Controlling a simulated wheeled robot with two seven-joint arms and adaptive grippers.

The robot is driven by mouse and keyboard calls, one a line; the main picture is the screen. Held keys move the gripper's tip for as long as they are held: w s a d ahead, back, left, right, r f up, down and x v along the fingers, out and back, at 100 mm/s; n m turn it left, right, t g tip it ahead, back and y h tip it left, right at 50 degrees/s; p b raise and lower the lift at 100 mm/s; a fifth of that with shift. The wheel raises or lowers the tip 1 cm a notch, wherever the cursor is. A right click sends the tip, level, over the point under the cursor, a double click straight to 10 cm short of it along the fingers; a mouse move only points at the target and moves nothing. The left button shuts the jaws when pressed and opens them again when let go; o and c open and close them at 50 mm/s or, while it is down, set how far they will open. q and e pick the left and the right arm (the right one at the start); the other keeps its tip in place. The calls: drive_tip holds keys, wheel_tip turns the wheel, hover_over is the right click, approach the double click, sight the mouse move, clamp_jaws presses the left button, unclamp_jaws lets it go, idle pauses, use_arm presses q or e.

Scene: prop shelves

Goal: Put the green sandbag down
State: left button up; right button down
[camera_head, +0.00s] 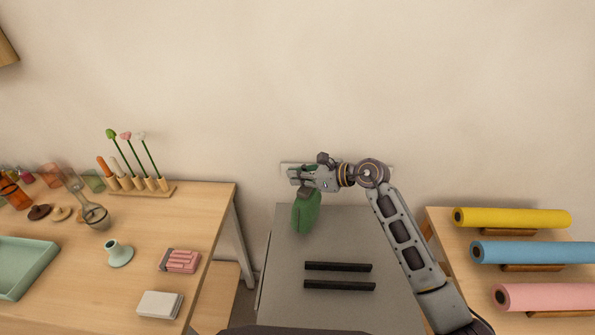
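The green sandbag (306,214) hangs at my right gripper (304,186), which comes in from the right. The gripper appears shut on the sandbag's upper part, and a bit of green also shows among the fingers. The fingers partly hide the bag's top. The bag is over the back left part of a grey surface (390,305); I cannot tell whether its lower end touches it. My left gripper is not in view.
Two black bars (338,266) lie on the grey surface in front of the bag. A wooden table (215,215) at left holds vases, a tray and flowers. A shelf (437,218) at right holds yellow, blue and pink rolls. A plain wall stands behind.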

drive_tip(key=shift+r, duration=0.2)
drive_tip(key=shift+f, duration=1.9)
drive_tip(key=c, duration=1.9)
unclamp_jaws()
drive_tip(key=shift+f, duration=0.25)
drive_tip(key=shift+c, duration=0.2)
drive_tip(key=o, duration=0.3)
drive_tip(key=shift+s, duration=0.1)
drive_tip(key=shift+r, duration=0.15)
